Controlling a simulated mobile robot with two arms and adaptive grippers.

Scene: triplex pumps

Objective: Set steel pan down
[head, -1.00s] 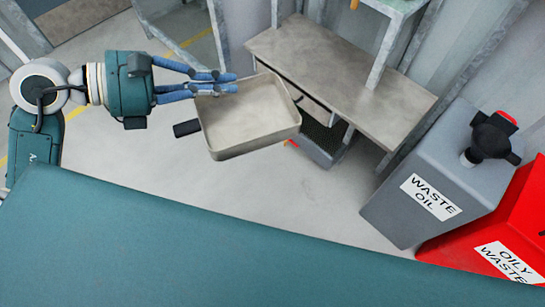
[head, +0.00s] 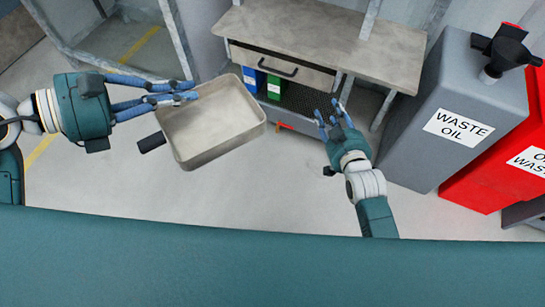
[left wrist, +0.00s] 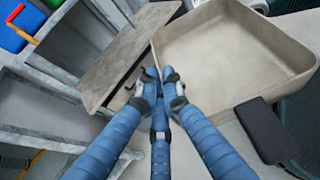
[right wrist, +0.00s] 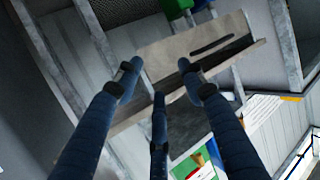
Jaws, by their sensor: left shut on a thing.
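The steel pan (head: 212,120) is a shallow rectangular tray with a dark handle. My left gripper (head: 193,92) is shut on its rim and holds it in the air, roughly level, in front of the bench. In the left wrist view the fingers (left wrist: 165,82) pinch one wall of the pan (left wrist: 225,50), and the black handle (left wrist: 267,130) shows at its near side. My right gripper (head: 328,112) is open and empty, right of the pan and apart from it. In the right wrist view its fingers (right wrist: 157,80) are spread with nothing between them.
A workbench (head: 320,45) with a drawer (head: 285,68) stands behind the pan; its top is largely bare. Blue and green binders (head: 273,87) sit on the mesh shelf below. A grey waste oil bin (head: 455,110) and a red bin (head: 510,150) stand at the right.

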